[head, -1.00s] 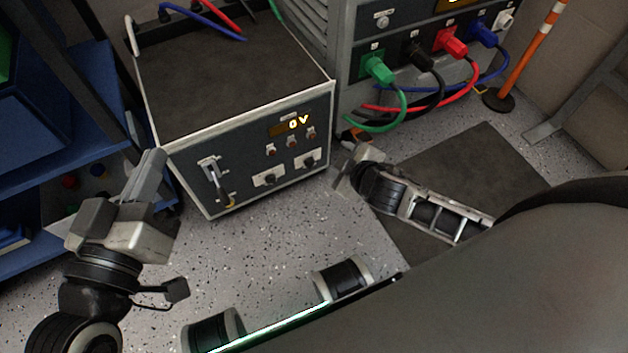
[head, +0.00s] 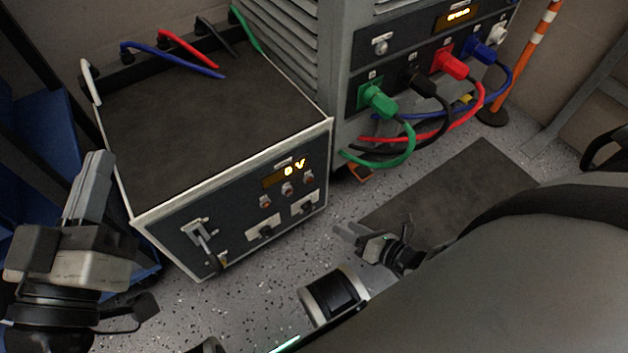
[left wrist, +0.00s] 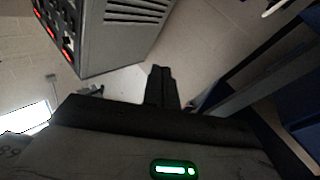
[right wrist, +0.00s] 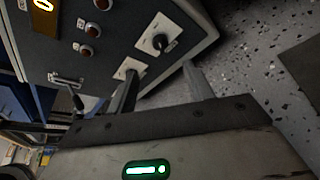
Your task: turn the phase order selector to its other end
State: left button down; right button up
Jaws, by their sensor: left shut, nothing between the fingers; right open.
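The grey test unit's front panel (head: 240,215) carries two black rotary knobs on white plates, a left one (head: 265,232) and a right one (head: 304,206). I cannot read which is the phase order selector. In the right wrist view the right knob (right wrist: 160,42) is clear and the left knob (right wrist: 128,70) is partly hidden behind a finger. My right gripper (head: 350,233) is open and empty, just right of the panel's lower right side, its fingers toward the unit. My left gripper (head: 97,165) is shut and empty, left of the unit; its closed fingers show in the left wrist view (left wrist: 160,88).
A tall cabinet (head: 345,80) with green, black, red and blue plugged cables stands behind to the right. A dark mat (head: 460,195) lies on the floor; blue shelving (head: 50,160) is at left.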

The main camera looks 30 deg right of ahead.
aim_at(313, 209)
jog(key=shift+b+x, duration=1.9)
jog(key=shift+x, duration=4.15)
pick_arm(q)
notch_tip(313, 209, up, 7)
jog(key=s+m+t+h, duration=0.1)
jog(key=m+h, duration=0.5)
jog(key=m, duration=0.2)
jog(key=shift+s+m+t+h, duration=0.25)
jog(key=shift+m+t+h, duration=0.05)
jog(key=shift+m, duration=0.1)
jog(key=shift+r, duration=0.1)
pick_arm(e)
jog(key=c, duration=1)
